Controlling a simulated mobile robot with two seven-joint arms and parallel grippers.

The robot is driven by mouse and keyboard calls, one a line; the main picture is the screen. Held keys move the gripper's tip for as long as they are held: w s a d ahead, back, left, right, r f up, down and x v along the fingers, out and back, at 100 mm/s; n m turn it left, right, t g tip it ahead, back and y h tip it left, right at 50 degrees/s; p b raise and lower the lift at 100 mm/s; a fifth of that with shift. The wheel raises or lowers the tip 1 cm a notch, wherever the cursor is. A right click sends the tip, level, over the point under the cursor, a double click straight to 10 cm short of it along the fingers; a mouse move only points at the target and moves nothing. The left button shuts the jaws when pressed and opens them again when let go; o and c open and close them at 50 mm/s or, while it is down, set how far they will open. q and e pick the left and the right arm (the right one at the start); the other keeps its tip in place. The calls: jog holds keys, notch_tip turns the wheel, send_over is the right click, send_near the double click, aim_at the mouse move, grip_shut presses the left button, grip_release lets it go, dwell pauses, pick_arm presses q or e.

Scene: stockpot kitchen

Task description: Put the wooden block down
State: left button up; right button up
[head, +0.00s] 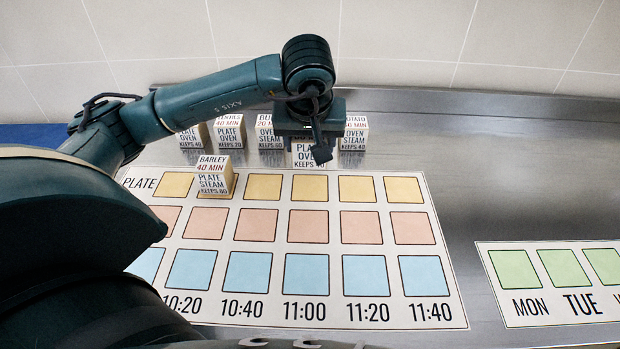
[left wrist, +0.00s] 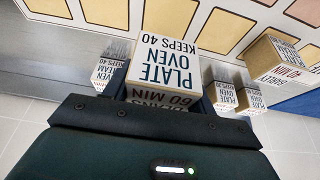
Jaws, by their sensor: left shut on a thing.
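The wooden block (head: 309,158) has white printed faces reading PLATE OVEN KEEPS 40. My left gripper (head: 310,138) is shut on it, from above in the head view, covering its top and part of its front. In the left wrist view the block (left wrist: 165,58) fills the space before the jaws, and a second face partly reads 60 MIN. It is just behind the yellow row of the printed chart (head: 333,302). I cannot tell whether its underside touches the counter. My right gripper is not in view.
Several similar blocks stand behind the chart, including one at the left (head: 229,133) and one close right of my gripper (head: 352,136). The barley block (head: 213,180) sits on the second yellow square. Other chart squares are bare. A green-squared day chart (head: 540,308) lies at right.

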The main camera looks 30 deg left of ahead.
pick_arm(q)
notch_tip(320, 180, down, 8)
jog(key=shift+r, duration=0.25)
jog(key=shift+f, duration=0.15)
jog(key=o, duration=1.1)
jog(key=shift+c, duration=0.2)
